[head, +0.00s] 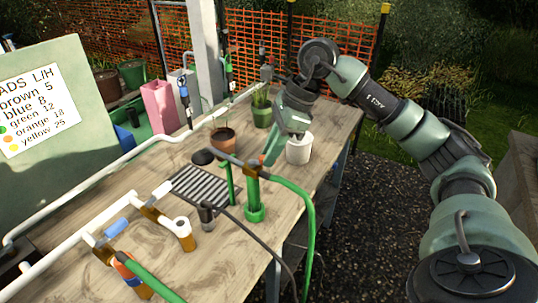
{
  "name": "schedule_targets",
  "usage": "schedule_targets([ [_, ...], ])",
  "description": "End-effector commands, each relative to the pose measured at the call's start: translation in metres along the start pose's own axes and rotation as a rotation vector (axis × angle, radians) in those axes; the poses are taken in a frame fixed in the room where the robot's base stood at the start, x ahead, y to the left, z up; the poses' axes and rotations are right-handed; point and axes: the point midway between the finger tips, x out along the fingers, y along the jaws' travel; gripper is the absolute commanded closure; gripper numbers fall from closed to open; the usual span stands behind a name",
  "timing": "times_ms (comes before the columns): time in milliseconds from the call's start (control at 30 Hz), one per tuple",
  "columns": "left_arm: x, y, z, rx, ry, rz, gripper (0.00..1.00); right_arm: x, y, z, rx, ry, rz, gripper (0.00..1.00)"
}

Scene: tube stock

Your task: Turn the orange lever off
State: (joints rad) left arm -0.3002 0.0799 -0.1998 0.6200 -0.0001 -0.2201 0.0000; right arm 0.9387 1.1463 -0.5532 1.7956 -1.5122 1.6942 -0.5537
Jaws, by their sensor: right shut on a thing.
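My right gripper (270,154) reaches down from the upper right to the top of a green upright fitting (254,196) on the wooden bench. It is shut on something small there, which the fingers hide. I cannot make out an orange lever; a blue lever (115,226) shows on the white pipe at the lower left. An orange-banded fitting (124,268) with a green hose hangs at the front left, and an orange-brown fitting with a white top (185,236) is right of the blue lever. My left gripper is not in view.
A black slotted grate (200,187) lies mid-bench. A green hose (309,225) and a dark hose (258,237) run over the front edge. A terracotta pot (223,146), a white pot (299,150) and a green pot (261,115) stand behind. A sign (38,108) is at left.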

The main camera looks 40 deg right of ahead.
Motion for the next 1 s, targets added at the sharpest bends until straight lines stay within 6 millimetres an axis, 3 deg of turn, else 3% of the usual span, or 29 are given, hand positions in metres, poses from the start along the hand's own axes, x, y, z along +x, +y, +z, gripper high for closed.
schedule_targets([
  [500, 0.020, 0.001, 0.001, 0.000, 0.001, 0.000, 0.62, 0.002, 0.019, 0.005, 0.423, -0.002, -0.180, 1.00],
  [1000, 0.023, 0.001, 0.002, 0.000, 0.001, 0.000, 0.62, 0.003, 0.026, 0.009, 0.630, -0.001, -0.262, 1.00],
])
